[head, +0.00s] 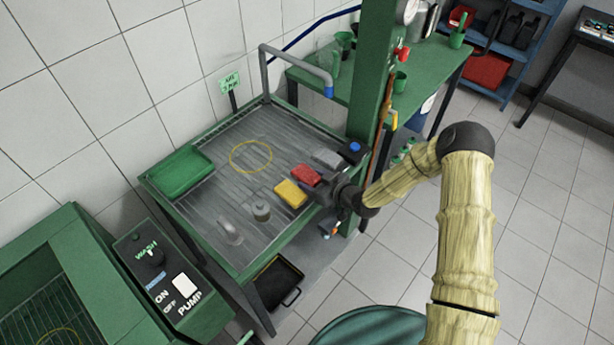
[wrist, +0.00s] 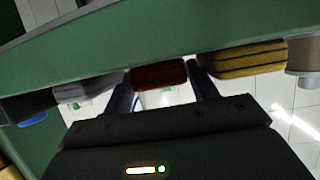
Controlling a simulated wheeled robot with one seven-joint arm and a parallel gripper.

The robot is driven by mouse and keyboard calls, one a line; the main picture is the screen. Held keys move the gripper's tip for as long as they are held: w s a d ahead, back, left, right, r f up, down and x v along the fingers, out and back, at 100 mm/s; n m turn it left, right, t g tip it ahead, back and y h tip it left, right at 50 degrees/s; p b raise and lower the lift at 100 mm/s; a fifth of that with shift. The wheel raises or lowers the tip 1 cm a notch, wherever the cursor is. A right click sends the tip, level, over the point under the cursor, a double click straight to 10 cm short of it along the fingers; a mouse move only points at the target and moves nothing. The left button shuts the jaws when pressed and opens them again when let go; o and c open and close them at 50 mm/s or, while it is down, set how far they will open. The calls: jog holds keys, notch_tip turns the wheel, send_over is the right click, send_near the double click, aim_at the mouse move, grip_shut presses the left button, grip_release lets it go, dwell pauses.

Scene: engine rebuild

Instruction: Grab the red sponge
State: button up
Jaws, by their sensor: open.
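The red sponge (head: 305,174) lies on the grey ribbed top of the green wash table, next to a yellow sponge (head: 291,194). My gripper (head: 318,182) is low over the table's right edge, close to the red sponge. In the wrist view the red sponge (wrist: 157,76) shows between the two dark fingers of my open gripper (wrist: 160,80). I cannot tell whether the fingers touch it. The yellow sponge (wrist: 240,59) is just beside one finger.
A grey block (head: 327,158) lies behind the red sponge. A metal cylinder (head: 261,211) stands nearer the front. A green tray (head: 180,172) sits at the table's left. A green post (head: 372,90) rises close to my arm. The table's middle is clear.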

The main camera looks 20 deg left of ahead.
aim_at(314, 180)
jog(key=c, duration=0.6)
jog(key=shift+r, duration=0.1)
notch_tip(314, 180, up, 10)
jog(key=shift+f+b, duration=0.1)
jog(key=shift+b, duration=1)
